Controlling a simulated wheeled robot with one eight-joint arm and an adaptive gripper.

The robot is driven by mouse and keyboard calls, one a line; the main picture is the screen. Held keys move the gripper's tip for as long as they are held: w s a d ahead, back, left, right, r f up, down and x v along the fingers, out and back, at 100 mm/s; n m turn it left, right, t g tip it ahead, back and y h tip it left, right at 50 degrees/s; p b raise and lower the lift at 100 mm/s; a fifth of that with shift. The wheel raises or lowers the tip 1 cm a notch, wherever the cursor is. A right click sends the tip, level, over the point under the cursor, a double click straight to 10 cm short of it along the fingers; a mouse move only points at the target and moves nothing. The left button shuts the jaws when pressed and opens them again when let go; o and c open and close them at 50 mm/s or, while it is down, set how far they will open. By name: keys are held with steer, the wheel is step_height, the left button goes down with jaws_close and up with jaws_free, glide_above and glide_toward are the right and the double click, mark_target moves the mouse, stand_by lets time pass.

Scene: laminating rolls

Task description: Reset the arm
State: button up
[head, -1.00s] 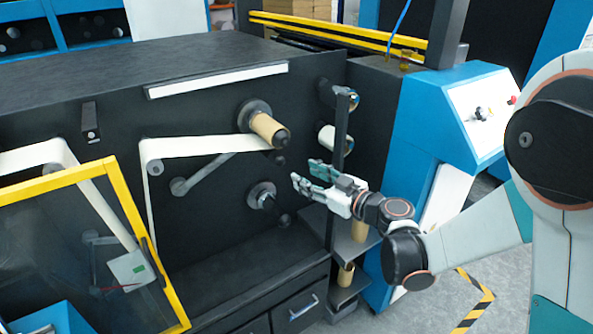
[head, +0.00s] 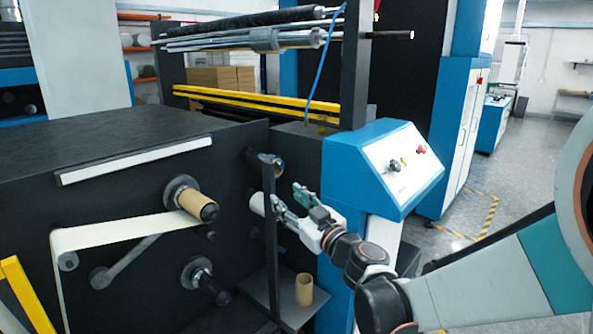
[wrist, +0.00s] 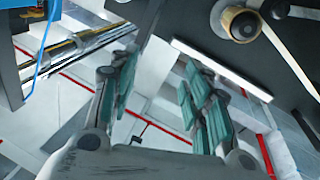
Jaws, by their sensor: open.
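My gripper (head: 287,205) is open and empty in the head view, near the right end of the black machine, partly behind a dark upright post (head: 269,215). In the wrist view its teal-padded fingers (wrist: 160,95) are spread apart with nothing between them. The arm reaches in from the right side of the head view.
The black laminating machine (head: 110,150) fills the left, with a brown core (head: 198,205) on its upper spindle and a bare lower spindle (head: 200,278). A brown core (head: 304,289) stands on a small shelf. A blue control console (head: 360,150) is close behind the gripper. Floor at right is open.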

steer(key=s+d+r+m+h, duration=0.2)
steer(key=s+d+m+h, duration=0.15)
steer(key=d+h, duration=0.45)
steer(key=s+d+r+m+h, duration=0.1)
steer(key=s+d+m+h, duration=0.3)
steer(key=d, duration=0.8)
steer(key=s+d+f+m+g, duration=0.1)
steer(key=s+f+g, duration=0.3)
steer(key=s, duration=0.7)
steer(key=s+d+f+m+g, duration=0.1)
steer(key=s+f+g, duration=0.3)
steer(key=s+f, duration=0.5)
steer(key=shift+s+d+g+y, duration=0.3)
steer(key=shift+s+d+y, duration=0.15)
steer(key=shift+s, duration=0.7)
steer(key=shift+f, duration=0.1)
steer(key=shift+c, duration=0.3)
